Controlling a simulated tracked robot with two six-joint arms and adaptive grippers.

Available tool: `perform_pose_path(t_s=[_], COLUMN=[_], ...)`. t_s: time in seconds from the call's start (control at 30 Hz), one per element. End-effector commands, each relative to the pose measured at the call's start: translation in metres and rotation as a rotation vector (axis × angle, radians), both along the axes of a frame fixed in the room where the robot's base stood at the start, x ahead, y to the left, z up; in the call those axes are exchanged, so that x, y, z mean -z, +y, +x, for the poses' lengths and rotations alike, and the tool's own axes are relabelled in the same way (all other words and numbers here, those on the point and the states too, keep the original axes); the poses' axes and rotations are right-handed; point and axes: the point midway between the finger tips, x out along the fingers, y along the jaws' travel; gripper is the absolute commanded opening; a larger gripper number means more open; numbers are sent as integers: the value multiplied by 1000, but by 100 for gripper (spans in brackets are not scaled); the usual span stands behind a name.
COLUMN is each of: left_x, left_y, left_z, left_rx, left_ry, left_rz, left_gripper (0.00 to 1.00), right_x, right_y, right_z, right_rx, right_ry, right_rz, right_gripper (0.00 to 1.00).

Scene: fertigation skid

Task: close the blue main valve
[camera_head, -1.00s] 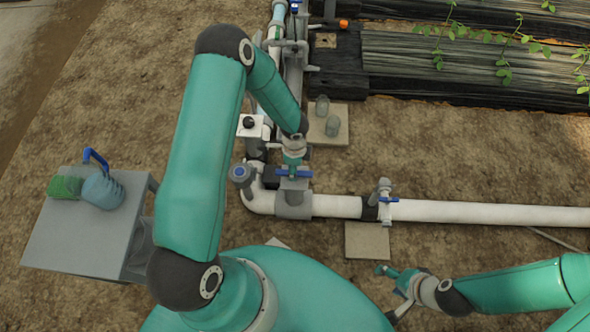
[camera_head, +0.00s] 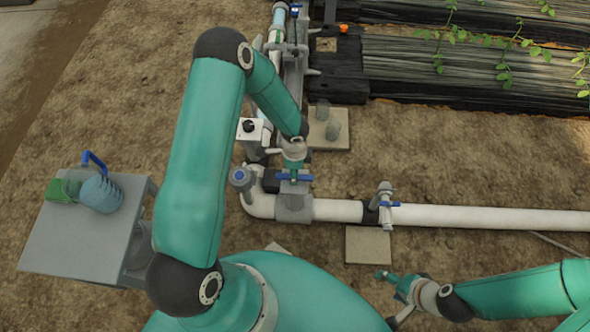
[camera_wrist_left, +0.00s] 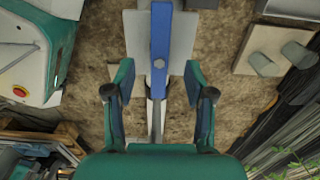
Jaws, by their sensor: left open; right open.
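The blue main valve lever (camera_head: 305,178) lies left to right in the head view, on a grey valve body (camera_head: 293,208) at the pipe corner. My left gripper (camera_head: 293,166) is directly over the lever, hiding its middle. In the left wrist view my left gripper (camera_wrist_left: 157,88) is open, one finger each side. The blue lever (camera_wrist_left: 160,45) runs lengthwise between and ahead of the fingers, with space on both sides; I see no contact. My right gripper (camera_head: 392,292) is open and empty at the lower right, away from the valve.
A white pipe (camera_head: 480,215) runs right, with a smaller blue-handled valve (camera_head: 385,204) on it. A blue-capped fitting (camera_head: 240,177) stands left of the main valve. A grey table (camera_head: 70,245) holds a jug (camera_head: 102,194).

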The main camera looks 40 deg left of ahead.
Motion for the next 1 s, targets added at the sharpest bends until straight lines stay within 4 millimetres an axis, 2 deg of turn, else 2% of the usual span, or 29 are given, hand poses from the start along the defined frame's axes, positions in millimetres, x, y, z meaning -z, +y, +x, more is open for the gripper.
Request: perform_pose_path(t_s=[0.6, 0.97, 1.0], left_x=[41, 43, 43], left_y=[0, 0, 0], left_z=[-1, -1, -1], left_rx=[-1, -1, -1], left_ry=[0, 0, 0], left_rz=[0, 0, 0], left_gripper=[54, 54, 48], right_x=[46, 48, 48], right_y=[0, 0, 0], right_z=[0, 0, 0], right_rx=[0, 0, 0], right_ry=[0, 0, 0], right_rz=[0, 0, 0], right_gripper=[67, 67, 67])
